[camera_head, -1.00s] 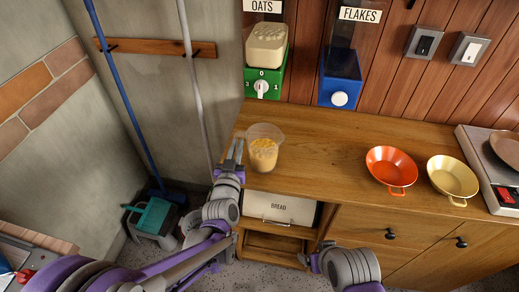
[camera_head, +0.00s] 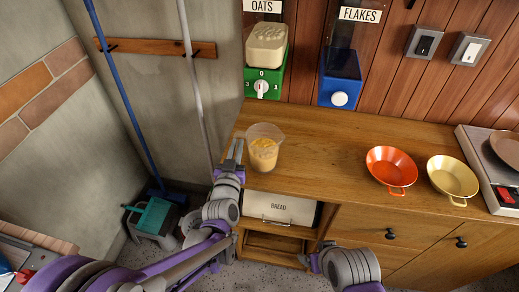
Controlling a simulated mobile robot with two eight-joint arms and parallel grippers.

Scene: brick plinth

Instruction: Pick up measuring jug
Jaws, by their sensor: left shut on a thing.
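The measuring jug (camera_head: 264,149) is a clear container with yellowish contents. It stands at the left end of the wooden counter, below the oats dispenser. My left gripper (camera_head: 236,150) reaches up from below at the jug's left side, with its fingers at the jug's edge. It is shut on the jug, though the exact contact is hard to see. My right arm's wrist (camera_head: 345,265) shows at the bottom centre, in front of the drawers; its fingertips are hard to make out.
The oats dispenser (camera_head: 265,65) and flakes dispenser (camera_head: 341,75) hang on the wall. A bread bin (camera_head: 282,208) sits below the counter.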

